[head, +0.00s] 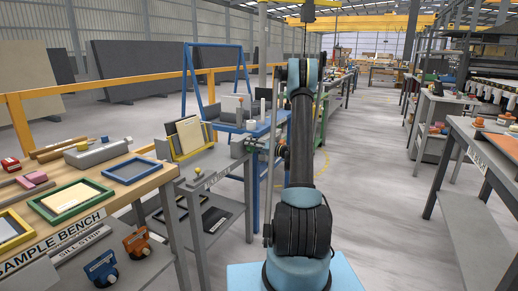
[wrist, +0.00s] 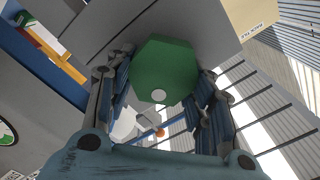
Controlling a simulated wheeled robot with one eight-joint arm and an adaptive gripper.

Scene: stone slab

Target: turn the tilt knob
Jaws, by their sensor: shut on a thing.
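In the wrist view a green knob (wrist: 165,62) with flat faces and a white dot on its near face sits between the two fingers of my gripper (wrist: 163,80). The gripper is shut on it, one finger at each side. Grey surfaces (wrist: 105,35) lie behind the knob, but how it is mounted is hidden. I cannot make out the knob in the head view, where my arm covers part of the blue frame and the small stand.
Left in the head view, the sample bench (head: 150,180) holds picture-like frames and tools. Beside it stands a grey table (head: 228,160) with a yellow rack (head: 178,151) of slabs. A grey table (head: 487,150) stands at the right. The floor (head: 375,180) between is clear.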

